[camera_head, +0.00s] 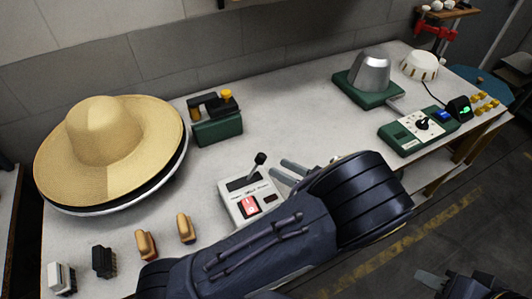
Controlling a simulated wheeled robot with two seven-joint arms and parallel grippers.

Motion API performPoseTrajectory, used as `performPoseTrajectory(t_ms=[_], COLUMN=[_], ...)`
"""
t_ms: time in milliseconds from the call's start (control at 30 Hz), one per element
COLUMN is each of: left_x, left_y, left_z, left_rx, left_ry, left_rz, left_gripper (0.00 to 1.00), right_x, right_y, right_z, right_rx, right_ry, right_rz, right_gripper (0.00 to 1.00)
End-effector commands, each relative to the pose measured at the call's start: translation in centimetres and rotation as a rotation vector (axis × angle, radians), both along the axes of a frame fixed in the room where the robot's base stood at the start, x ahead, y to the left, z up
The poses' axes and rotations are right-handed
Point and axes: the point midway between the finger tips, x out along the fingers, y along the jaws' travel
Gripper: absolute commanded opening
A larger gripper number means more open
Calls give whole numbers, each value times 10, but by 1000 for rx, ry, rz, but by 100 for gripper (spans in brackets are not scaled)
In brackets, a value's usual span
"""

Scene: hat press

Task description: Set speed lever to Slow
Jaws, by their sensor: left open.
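The speed lever (257,165) has a black knob on a thin stalk and rises from a slot in a white control box (232,205). It leans a little to the right in the picture. The small lettering on the box is not readable. My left gripper (285,173) is open, with its two grey fingers pointing left, just to the right of the lever. No contact with the knob is clear. My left arm hides the box's lower right side. Part of my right gripper (445,283) shows at the bottom right edge, away from the table; its jaws are unclear.
A red rocker switch (249,206) sits on the box's front. A straw hat (105,150) lies at left, a green device (217,127) behind. A metal hat form (371,72) and dial box (418,130) stand right. The table's middle is clear.

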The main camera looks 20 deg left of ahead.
Motion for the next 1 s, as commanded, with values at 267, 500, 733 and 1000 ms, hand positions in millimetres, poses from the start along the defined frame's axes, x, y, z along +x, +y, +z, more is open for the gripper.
performPoseTrajectory(t_ms=[267, 500, 733, 1000], left_x=[8, 14, 15, 15], left_y=[39, 68, 74, 74], left_z=[2, 1, -1, -1], left_rx=[1, 0, -1, -2], left_ry=[2, 1, 0, 0], left_rz=[2, 1, -1, 0], left_gripper=[46, 46, 46, 27], right_x=[0, 0, 0, 0], right_y=[0, 0, 0, 0], right_z=[11, 17, 17, 17], right_rx=[0, 0, 0, 0], right_ry=[0, 0, 0, 0], right_rz=[0, 0, 0, 0], right_gripper=[35, 35, 35, 35])
